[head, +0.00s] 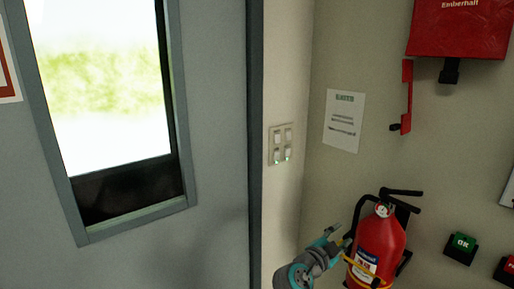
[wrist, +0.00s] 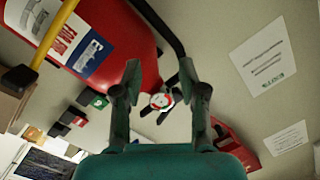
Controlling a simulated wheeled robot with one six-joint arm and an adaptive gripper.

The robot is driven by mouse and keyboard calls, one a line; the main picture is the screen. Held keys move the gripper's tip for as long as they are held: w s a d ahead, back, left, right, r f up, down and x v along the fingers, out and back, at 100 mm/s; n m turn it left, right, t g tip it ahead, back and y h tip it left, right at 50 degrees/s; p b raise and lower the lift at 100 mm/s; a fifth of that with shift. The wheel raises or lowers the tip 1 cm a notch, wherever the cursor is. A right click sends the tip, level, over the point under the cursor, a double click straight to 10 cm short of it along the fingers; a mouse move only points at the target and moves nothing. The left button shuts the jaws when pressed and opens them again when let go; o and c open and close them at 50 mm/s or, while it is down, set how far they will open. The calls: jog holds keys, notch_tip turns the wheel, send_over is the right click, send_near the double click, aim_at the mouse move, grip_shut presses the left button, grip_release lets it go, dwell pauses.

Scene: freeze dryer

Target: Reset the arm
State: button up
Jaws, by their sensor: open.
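My gripper (wrist: 160,85) shows in the wrist view with its two fingers apart and nothing between them. In the head view my gripper (head: 340,238) is at the lower right, just left of the red fire extinguisher (head: 382,243). The extinguisher hangs upright on the wall, and from the head view I cannot tell whether my gripper touches it. The wrist view shows the extinguisher (wrist: 125,40) large at the upper left, with its gauge (wrist: 161,101) beyond the fingertips.
A grey door (head: 215,150) with a window fills the left. A switch panel (head: 281,144) and a paper notice (head: 343,120) are on the wall. A red box (head: 460,28) is at the upper right. A green OK button (head: 461,245) is right of the extinguisher.

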jog(key=s+a+f+n+t+y, duration=0.1)
jog(key=s+f+n+y, duration=0.35)
jog(key=s+f, duration=0.55)
jog(key=s+a+f+n+t+y, duration=0.1)
jog(key=s+f+n+y, duration=0.2)
jog(key=s+f+n, duration=0.65)
jog(key=s+a+f+y, duration=0.15)
jog(key=s+f, duration=0.25)
jog(key=s, duration=0.4)
jog(key=s+a+f+y, duration=0.1)
jog(key=s+f+y, duration=0.15)
jog(key=s, duration=0.55)
jog(key=s+r+n, duration=0.1)
jog(key=s+r, duration=0.3)
jog(key=s, duration=0.3)
jog(key=s+r+n, duration=0.1)
jog(key=s+r, duration=0.3)
jog(key=s, duration=0.4)
jog(key=s+a+r+n+y, duration=0.1)
jog(key=s+r, duration=0.3)
jog(key=s, duration=0.4)
jog(key=shift+s+t, duration=0.2)
jog(key=shift+t, duration=0.2)
